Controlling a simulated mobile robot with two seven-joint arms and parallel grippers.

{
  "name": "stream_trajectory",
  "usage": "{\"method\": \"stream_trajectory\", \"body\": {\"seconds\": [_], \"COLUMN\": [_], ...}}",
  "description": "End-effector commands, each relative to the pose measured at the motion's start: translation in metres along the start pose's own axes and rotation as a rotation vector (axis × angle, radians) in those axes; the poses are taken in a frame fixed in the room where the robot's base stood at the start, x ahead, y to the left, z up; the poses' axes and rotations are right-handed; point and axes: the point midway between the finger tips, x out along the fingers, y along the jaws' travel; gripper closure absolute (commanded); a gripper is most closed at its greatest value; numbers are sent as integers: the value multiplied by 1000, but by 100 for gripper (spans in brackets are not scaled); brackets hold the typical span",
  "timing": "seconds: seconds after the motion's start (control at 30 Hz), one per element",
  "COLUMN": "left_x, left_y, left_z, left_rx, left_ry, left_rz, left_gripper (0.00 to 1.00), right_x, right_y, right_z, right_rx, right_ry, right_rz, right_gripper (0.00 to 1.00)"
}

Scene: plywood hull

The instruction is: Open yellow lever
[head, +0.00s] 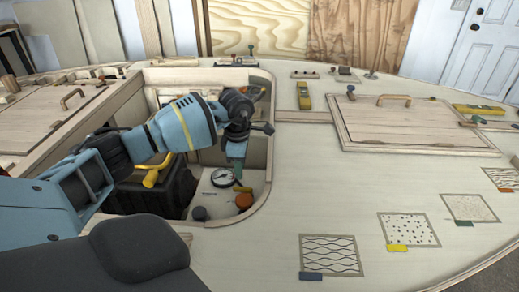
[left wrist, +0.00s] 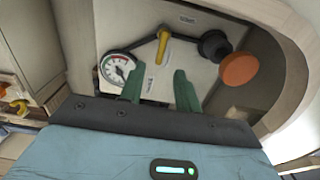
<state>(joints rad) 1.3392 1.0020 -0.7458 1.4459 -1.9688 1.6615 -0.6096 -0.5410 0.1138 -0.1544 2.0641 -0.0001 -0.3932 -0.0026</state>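The yellow lever (left wrist: 163,48) stands on a pale panel (left wrist: 205,72) in the left wrist view, its yellow grip on the pivot of a dark pipe. In the head view a small yellow part, which looks like the same lever (head: 243,189), shows beside the gauge. My left gripper (left wrist: 159,86) has its two green fingers apart with nothing between them. The lever lies beyond the fingertips, roughly in line with the gap. In the head view the left gripper (head: 237,172) points down over the panel and partly hides it. My right gripper is not in view.
A round gauge (head: 222,177), an orange knob (head: 244,201) and a black knob (head: 199,213) sit on the panel. The recess rim (head: 266,185) curves closely around it. A black case with a yellow handle (head: 155,172) is at left. The deck at right is mostly open.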

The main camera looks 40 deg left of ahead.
Motion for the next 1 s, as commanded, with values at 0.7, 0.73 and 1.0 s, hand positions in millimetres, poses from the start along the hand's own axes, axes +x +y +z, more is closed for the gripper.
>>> {"method": "stream_trajectory", "body": {"seconds": [0.7,0.73,1.0], "left_x": [60,64,80], "left_y": [-1,-1,0], "left_z": [0,0,0], "left_rx": [0,-1,0], "left_ry": [1,1,1], "left_rz": [-4,-4,-1], "left_gripper": [67,67,67], "right_x": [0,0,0], "right_y": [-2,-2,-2], "right_z": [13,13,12], "right_rx": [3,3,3], "right_ry": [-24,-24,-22], "right_rz": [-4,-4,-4], "right_gripper": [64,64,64]}}
